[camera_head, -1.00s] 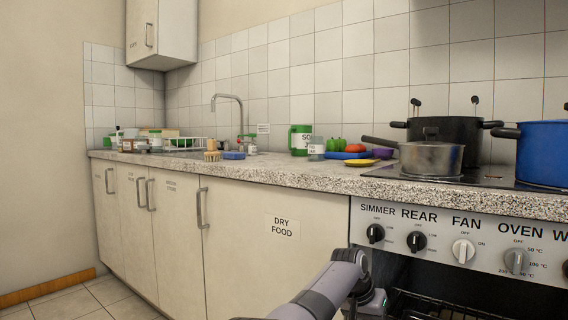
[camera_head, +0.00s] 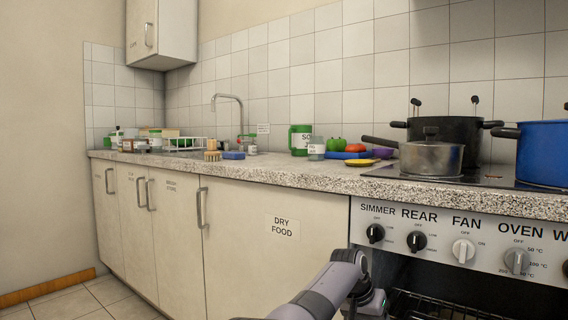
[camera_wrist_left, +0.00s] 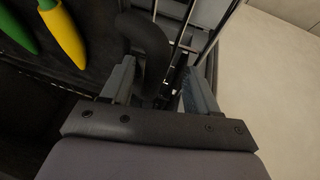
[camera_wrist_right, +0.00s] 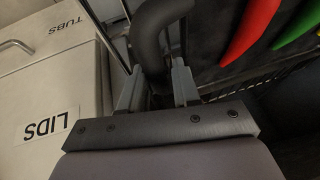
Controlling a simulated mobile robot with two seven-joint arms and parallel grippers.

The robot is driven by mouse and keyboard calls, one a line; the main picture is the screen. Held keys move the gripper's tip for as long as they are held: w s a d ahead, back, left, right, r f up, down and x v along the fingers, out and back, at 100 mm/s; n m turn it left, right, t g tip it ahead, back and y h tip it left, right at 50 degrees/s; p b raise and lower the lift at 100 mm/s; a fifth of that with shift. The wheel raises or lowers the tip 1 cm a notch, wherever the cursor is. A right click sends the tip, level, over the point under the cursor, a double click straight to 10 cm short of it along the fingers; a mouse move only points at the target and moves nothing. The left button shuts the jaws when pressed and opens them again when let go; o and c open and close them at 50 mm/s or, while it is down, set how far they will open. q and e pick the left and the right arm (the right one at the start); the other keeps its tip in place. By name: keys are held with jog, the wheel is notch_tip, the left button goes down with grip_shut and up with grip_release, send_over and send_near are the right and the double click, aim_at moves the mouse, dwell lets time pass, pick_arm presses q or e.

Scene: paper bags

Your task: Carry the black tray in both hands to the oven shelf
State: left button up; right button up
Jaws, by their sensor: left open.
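The black tray shows in the left wrist view (camera_wrist_left: 90,12) with a green and a yellow vegetable on it. It also shows in the right wrist view (camera_wrist_right: 205,75) with a red and a green vegetable on it. My left gripper (camera_wrist_left: 155,85) is open, with a curved black handle (camera_wrist_left: 148,40) between its fingers. My right gripper (camera_wrist_right: 157,75) has its fingers close around the other black handle (camera_wrist_right: 152,35) and looks shut on it. The oven shelf (camera_head: 440,306) shows as a wire rack low in the head view. The tray is outside the head view.
The oven front with its knobs (camera_head: 463,250) stands above the oven opening. Pots, such as the grey saucepan (camera_head: 431,158), stand on the hob. Cupboards (camera_head: 255,255) line the left side. A LIDS cupboard front (camera_wrist_right: 50,125) is close beside my right gripper.

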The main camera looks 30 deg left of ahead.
pick_arm(q)
jog(key=shift+d, duration=0.1)
jog(key=c, duration=0.6)
jog(key=shift+o, duration=0.2)
pick_arm(e)
jog(key=o, duration=0.6)
jog(key=shift+c, duration=0.2)
jog(key=c, duration=0.6)
jog(key=shift+o, duration=0.2)
pick_arm(q)
jog(key=shift+r, duration=0.15)
jog(key=v, duration=0.7)
jog(key=shift+s+r, duration=0.1)
jog(key=shift+r, duration=0.05)
pick_arm(e)
jog(key=v, duration=0.7)
jog(key=shift+r, duration=0.2)
